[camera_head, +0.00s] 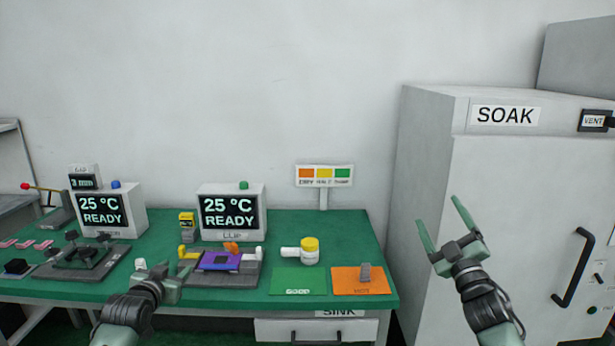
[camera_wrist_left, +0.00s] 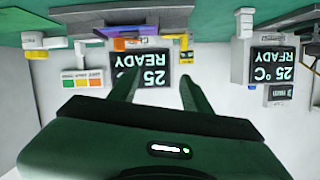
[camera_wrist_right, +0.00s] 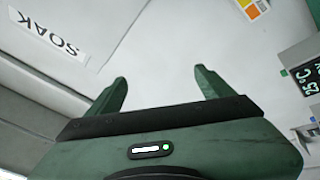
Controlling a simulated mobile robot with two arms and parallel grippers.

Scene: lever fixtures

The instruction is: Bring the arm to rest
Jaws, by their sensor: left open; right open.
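My left gripper (camera_head: 160,270) is open in front of the bench in the head view, near the front edge of the green worktop. Its fingers also show in the left wrist view (camera_wrist_left: 155,88), apart with nothing between them. My right gripper (camera_head: 440,222) is open and raised in front of the white SOAK cabinet in the head view. The right wrist view shows its two fingers (camera_wrist_right: 160,85) apart and empty. Neither gripper touches anything that I can see.
The green bench (camera_head: 340,225) carries two 25 °C READY units (camera_head: 232,212) (camera_head: 105,210), a fixture with a purple plate (camera_head: 220,262), a yellow-capped bottle (camera_head: 309,250), a green mat (camera_head: 298,281) and an orange mat (camera_head: 350,283). The SOAK cabinet (camera_head: 510,180) with a black handle (camera_head: 572,268) stands at right.

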